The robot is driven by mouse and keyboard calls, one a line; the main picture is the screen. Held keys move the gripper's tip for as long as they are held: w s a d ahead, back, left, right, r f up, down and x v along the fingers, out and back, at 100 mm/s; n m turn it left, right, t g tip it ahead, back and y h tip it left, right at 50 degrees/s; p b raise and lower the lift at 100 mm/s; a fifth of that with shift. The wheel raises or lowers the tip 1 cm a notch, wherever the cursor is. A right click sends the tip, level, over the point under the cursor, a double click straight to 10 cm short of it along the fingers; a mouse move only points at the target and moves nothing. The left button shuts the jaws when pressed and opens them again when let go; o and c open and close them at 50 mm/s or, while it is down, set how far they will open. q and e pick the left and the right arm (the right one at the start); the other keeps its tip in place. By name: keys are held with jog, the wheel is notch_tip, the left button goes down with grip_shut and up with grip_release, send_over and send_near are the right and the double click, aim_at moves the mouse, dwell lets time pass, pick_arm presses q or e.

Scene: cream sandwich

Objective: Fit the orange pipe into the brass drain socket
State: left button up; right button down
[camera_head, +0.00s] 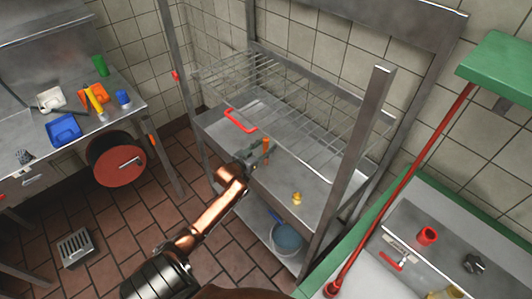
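A small orange piece that looks like the pipe (267,146) stands upright at the tip of my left gripper (258,154), above the steel shelf. The dark fingers are small and overlap its near side, so I cannot tell whether they grip it or are only beside it. A small brass-yellow fitting that looks like the drain socket (297,198) sits on the shelf's front part, to the right of and nearer than the gripper. The orange piece and the fitting are apart. My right gripper is not in view.
The steel shelf (230,122) has a wire rack (300,110) behind and a red handle (240,121) at left. An upright post (350,165) stands right of the fitting. A blue bucket (287,240) is below. The shelf between gripper and fitting looks clear.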

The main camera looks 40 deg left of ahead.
pick_arm(q)
grip_shut()
dwell(0.3)
